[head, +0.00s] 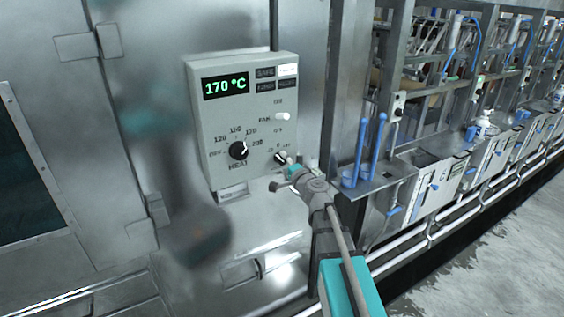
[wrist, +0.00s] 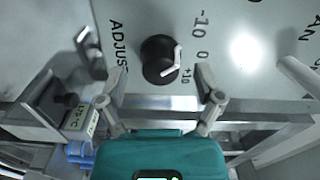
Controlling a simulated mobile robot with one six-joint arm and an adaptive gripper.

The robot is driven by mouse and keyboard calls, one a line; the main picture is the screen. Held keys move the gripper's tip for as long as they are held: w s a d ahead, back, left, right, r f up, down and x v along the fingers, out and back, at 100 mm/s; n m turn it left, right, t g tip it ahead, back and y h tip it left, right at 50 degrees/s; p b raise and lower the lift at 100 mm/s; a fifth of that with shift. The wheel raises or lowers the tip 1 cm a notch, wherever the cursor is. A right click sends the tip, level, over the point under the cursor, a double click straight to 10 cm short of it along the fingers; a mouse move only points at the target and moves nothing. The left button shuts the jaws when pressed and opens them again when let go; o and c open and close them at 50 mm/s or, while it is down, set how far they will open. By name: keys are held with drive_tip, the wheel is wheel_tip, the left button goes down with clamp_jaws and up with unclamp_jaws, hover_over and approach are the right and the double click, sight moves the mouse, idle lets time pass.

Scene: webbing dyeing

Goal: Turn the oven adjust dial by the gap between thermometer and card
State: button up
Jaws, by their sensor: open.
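The adjust dial (wrist: 158,60) is a black knob with a white pointer mark, beside the printed marks -10, 0 and +10. My gripper (wrist: 150,72) is open, with one finger on each side of the dial. I cannot tell whether either finger touches it. In the head view my gripper (head: 290,166) is at the lower right of the grey control panel (head: 205,130), partly covering the dial (head: 281,158). The green display (head: 226,86) reads 170 °C. A small card (wrist: 86,119) below the panel seems to read 175 °C, but its print is small.
The black heat knob (head: 238,150) sits left of the dial, and a white switch (head: 283,116) sits above it. A metal shelf (head: 378,181) with blue-handled tools (head: 378,138) stands to the right, close to my arm. The oven wall left of the panel is clear.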

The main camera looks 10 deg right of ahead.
drive_tip(key=v, duration=1)
drive_tip(key=shift+a, duration=0.1)
drive_tip(key=s+a+f+n+g+y+b, duration=0.2)
drive_tip(key=s+a+f+n+g, duration=0.4)
drive_tip(key=a+f+n+g, duration=0.55)
drive_tip(key=s+d+f+n+g+h+b, duration=0.1)
drive_tip(key=s+d+f+g+h, duration=0.4)
drive_tip(key=s+f, duration=0.6)
drive_tip(key=d+h+b, duration=0.1)
drive_tip(key=d+h, duration=0.1)
drive_tip(key=d, duration=0.1)
drive_tip(key=shift+s+f+g+h, duration=0.2)
drive_tip(key=shift+s+g+h, duration=0.1)
drive_tip(key=shift+s+g, duration=0.05)
